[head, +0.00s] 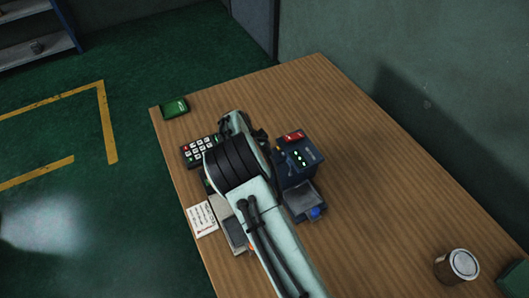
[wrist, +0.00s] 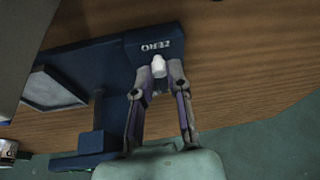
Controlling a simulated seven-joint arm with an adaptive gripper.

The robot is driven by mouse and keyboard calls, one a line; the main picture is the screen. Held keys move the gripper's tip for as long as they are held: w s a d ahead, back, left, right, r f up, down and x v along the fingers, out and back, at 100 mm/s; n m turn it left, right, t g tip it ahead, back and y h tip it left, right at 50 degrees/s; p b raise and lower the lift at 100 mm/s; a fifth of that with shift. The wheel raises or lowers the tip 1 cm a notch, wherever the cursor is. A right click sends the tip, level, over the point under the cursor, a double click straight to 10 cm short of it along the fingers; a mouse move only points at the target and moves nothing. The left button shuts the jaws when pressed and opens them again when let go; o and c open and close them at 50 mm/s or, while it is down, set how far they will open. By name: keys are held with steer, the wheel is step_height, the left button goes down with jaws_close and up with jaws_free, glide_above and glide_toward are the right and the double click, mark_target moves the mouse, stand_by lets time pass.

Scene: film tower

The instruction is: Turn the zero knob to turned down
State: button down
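The zero knob (wrist: 158,66) is a small white knob on a dark blue device (wrist: 112,52), just below the word ZERO, which reads upside down in the wrist view. My gripper (wrist: 160,75) has one fingertip on each side of the knob. The fingers are partly closed, with a gap about as wide as the knob. I cannot tell whether they touch it. In the head view my arm covers the gripper and the knob.
A dark blue box (head: 299,161) with green lights and a red top piece stands right of my arm. A keypad (head: 197,149), a white note (head: 202,218) and a green item (head: 174,108) lie to the left. A can (head: 458,266) stands at lower right.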

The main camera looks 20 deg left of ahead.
steer(key=shift+n, duration=0.3)
steer(key=n+y, duration=0.1)
steer(key=n, duration=0.1)
steer(key=n+y, duration=0.1)
steer(key=n, duration=0.1)
steer(key=shift+d+n+t, duration=0.2)
steer(key=shift+n+t, duration=0.1)
steer(key=n+y, duration=0.2)
steer(key=n, duration=0.3)
steer(key=shift+d+n, duration=0.1)
steer(key=shift+n, duration=0.2)
stand_by(0.4)
steer(key=c, duration=1.1)
jaws_free()
steer(key=shift+o, duration=0.2)
steer(key=shift+r, duration=0.1)
